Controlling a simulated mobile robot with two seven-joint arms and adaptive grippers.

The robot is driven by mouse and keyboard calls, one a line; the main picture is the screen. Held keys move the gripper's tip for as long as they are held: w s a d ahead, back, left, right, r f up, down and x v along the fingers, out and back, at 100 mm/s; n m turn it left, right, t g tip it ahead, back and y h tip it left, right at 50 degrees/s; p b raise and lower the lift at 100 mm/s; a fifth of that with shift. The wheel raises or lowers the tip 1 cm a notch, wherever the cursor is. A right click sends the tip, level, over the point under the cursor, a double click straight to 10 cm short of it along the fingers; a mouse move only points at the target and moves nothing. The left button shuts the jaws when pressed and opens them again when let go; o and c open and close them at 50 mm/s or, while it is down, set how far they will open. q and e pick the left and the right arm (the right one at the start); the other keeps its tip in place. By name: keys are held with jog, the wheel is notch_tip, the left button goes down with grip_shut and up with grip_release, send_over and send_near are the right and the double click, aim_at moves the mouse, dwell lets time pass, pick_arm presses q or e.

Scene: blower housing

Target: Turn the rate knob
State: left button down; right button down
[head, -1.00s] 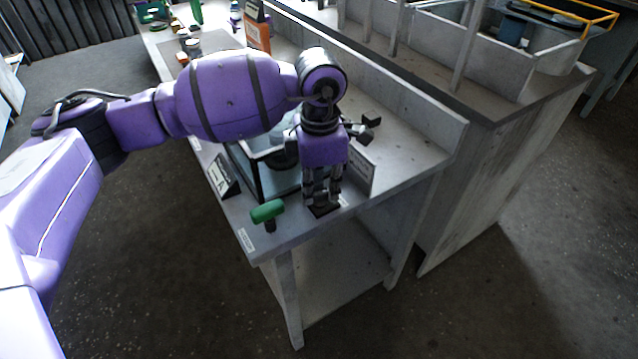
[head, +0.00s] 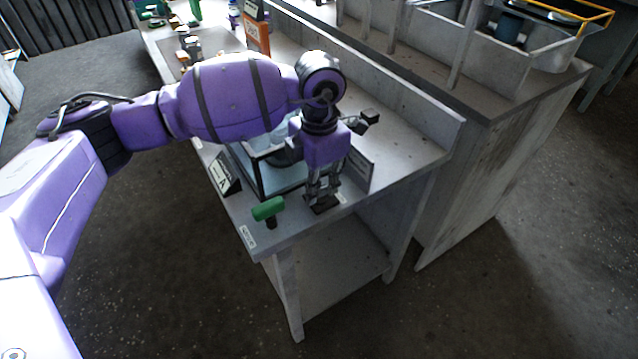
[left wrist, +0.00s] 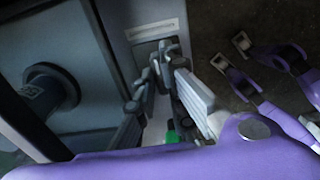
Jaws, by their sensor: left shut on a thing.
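My left gripper (head: 322,203) points down at the near right corner of the grey bench. It is shut on a small dark thing at the bench top, which I take to be the rate knob; the fingers hide most of it. A white label lies on the bench just beside the fingertips. In the left wrist view the grey fingers (left wrist: 165,60) close in next to a white label strip (left wrist: 155,30). The knob's marks and angle cannot be read. My right gripper is not in view.
A green-handled part (head: 268,208) stands left of my gripper near the bench's front edge. A clear-walled box (head: 262,175) and a small black-and-white sign (head: 223,173) stand behind it. A grey upright panel (head: 361,170) is close on the gripper's right.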

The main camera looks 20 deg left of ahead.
aim_at(319, 190)
pick_arm(q)
jog(key=c, duration=1.8)
grip_release()
jog(key=shift+r, duration=0.1)
jog(key=shift+r, duration=0.3)
notch_tip(319, 190, up, 11)
jog(key=shift+r, duration=0.1)
